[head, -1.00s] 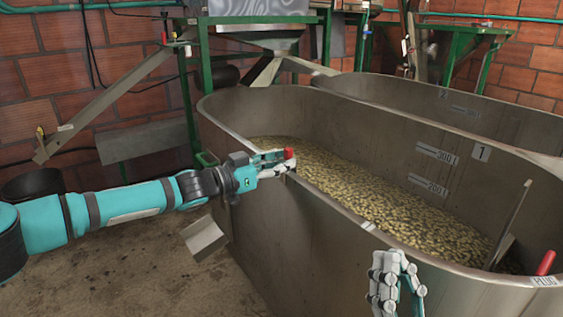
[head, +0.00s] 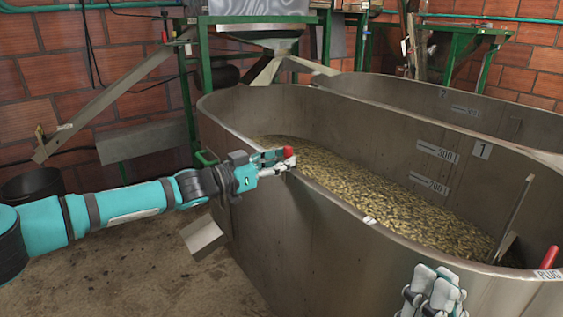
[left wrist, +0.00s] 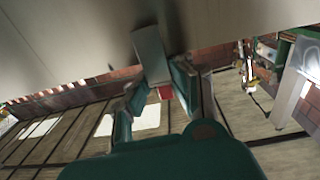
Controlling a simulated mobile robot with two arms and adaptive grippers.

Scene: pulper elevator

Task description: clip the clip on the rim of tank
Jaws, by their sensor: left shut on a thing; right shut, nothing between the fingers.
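The clip (head: 288,151), with a red end, is between the fingertips of my left gripper (head: 278,160), at the near long rim of the tank (head: 330,198). In the left wrist view, my left gripper (left wrist: 163,88) is shut on the clip, whose red part (left wrist: 165,92) shows between the fingers beside a grey piece (left wrist: 150,55) against the pale tank wall (left wrist: 90,40). I cannot tell whether the clip is around the rim or only beside it. My right gripper (head: 438,288) is shut and empty, in front of the tank's near wall at the lower right.
Grain-like material (head: 390,195) lies in the tank. A small white piece (head: 370,221) sits on the near rim between my grippers. A red handle (head: 547,258) stands at the right end by a PLUG label. A green frame (head: 205,90) is behind.

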